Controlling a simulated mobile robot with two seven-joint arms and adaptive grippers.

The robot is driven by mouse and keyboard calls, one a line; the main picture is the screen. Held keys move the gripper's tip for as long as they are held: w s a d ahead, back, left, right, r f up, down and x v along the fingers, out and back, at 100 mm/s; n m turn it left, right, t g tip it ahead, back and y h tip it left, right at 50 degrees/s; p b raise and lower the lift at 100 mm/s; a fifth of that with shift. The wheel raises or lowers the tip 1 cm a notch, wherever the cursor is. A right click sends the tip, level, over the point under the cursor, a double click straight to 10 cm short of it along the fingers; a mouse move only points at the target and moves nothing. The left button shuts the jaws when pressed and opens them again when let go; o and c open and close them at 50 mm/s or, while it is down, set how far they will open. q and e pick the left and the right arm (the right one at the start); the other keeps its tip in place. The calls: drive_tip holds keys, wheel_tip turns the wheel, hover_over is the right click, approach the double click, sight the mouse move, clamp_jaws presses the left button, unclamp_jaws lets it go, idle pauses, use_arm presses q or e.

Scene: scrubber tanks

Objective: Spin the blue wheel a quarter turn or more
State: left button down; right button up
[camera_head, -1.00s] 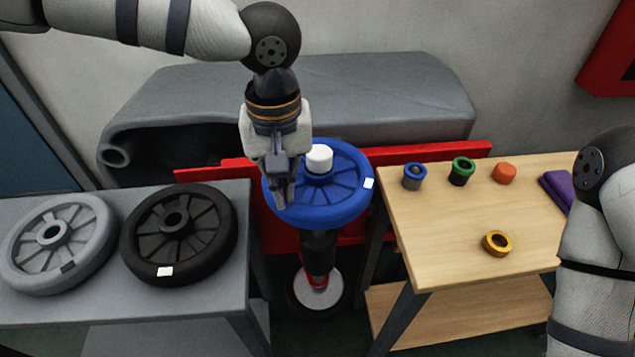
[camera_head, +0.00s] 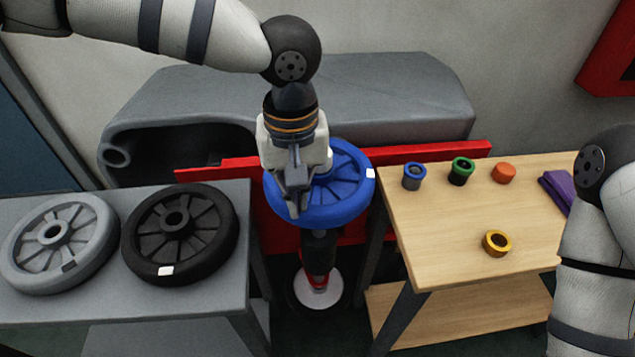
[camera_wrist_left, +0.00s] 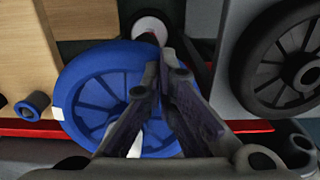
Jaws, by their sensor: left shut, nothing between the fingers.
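The blue wheel (camera_head: 345,200) lies flat on a dark stand in the middle of the head view, with spokes and a white mark on its right rim. It also shows in the left wrist view (camera_wrist_left: 85,78).
A grey wheel (camera_head: 100,240) and a black wheel (camera_head: 215,245) lie on the grey table (camera_head: 200,305) at left. A red bar (camera_head: 430,152) runs behind the wheel.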

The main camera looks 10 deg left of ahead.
sight(326, 210)
use_arm(q)
drive_tip(key=shift+s+d, duration=0.1)
drive_tip(key=shift+d, duration=1)
drive_tip(key=shift+w+d, duration=0.2)
drive_tip(key=shift+d, duration=0.85)
